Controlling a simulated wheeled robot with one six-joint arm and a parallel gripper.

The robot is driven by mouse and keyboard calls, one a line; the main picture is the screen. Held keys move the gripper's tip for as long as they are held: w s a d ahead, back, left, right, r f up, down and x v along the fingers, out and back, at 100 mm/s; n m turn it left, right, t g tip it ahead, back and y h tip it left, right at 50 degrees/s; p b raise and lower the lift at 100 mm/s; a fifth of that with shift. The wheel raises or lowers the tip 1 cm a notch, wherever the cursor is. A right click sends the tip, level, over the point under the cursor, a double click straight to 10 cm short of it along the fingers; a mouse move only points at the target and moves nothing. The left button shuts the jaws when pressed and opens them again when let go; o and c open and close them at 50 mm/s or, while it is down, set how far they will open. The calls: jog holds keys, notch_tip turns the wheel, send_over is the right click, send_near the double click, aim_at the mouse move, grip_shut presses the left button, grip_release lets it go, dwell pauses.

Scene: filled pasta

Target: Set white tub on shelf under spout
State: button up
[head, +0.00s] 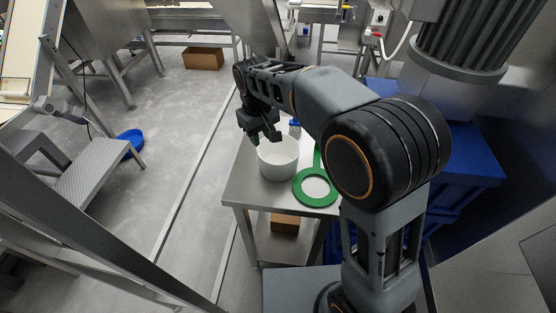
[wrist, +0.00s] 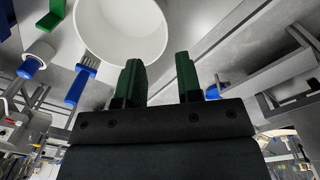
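The white tub (head: 278,168) stands upright and open-topped on a small steel table (head: 240,190) in the head view. Its round white rim and inside also show at the top of the wrist view (wrist: 122,35). My gripper (head: 262,138) is just above the tub's far left rim in the head view. In the wrist view my gripper (wrist: 160,75) has its two green fingers spread apart with nothing between them. I cannot tell whether a finger touches the rim. I cannot clearly pick out the spout or the shelf under it.
A green ring (head: 299,193) lies on the table right of the tub. A blue-handled brush (head: 295,129) lies behind it, also seen in the wrist view (wrist: 77,88). A cardboard box (head: 285,223) sits beneath the tabletop. Blue bins (head: 470,150) stand at right. Open floor lies left.

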send_over(264, 171)
notch_tip(264, 171, down, 8)
jog(key=shift+r, duration=0.25)
jog(key=shift+w+a+f+p, duration=0.1)
jog(key=shift+f+p, duration=0.2)
jog(key=shift+f, duration=1)
jog(key=shift+w+f+p, duration=0.1)
jog(key=shift+f+p, duration=0.15)
jog(key=shift+f, duration=1.05)
grip_shut()
